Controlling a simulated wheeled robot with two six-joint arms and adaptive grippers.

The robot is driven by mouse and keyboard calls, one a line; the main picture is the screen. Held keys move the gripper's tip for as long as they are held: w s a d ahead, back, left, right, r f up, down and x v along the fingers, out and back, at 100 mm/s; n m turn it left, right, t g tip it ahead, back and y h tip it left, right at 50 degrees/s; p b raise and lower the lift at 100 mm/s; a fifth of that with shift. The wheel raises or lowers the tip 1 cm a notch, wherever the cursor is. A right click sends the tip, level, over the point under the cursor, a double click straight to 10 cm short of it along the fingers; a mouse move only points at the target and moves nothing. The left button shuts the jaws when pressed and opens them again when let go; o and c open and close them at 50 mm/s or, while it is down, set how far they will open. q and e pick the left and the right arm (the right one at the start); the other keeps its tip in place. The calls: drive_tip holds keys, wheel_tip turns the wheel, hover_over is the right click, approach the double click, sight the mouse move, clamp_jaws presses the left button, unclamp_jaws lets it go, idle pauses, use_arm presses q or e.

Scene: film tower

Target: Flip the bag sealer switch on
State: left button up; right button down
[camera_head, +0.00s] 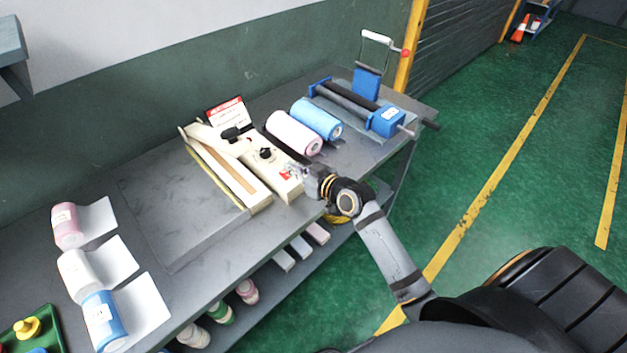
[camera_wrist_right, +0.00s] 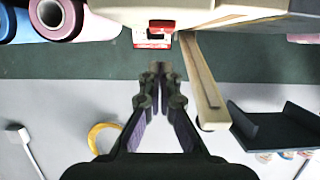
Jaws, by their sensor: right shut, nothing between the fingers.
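The bag sealer (camera_head: 282,180) is a cream machine with black knobs and a long arm, standing on the grey bench. Its red switch (camera_head: 287,174) is on the front end facing me. In the right wrist view the switch (camera_wrist_right: 161,25) is a red frame with a dark centre, near the top middle. Whether it is on or off I cannot tell. My right gripper (camera_head: 302,172) is shut and empty, close in front of that end. In the wrist view its fingertips (camera_wrist_right: 159,68) point at the switch, with a small gap showing in the picture. My left gripper is out of view.
Pink (camera_head: 293,133) and blue (camera_head: 316,119) film rolls lie right of the sealer, before a blue roller device (camera_head: 385,122). Boxes and rolls sit on the lower shelf. The green floor at right is open.

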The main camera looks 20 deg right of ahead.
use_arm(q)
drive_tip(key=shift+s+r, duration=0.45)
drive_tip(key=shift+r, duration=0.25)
use_arm(e)
drive_tip(key=f+v, duration=0.1)
drive_tip(key=v, duration=0.9)
drive_tip(key=shift+s+f, duration=0.25)
drive_tip(key=shift+s, duration=0.2)
drive_tip(key=shift+d, duration=0.1)
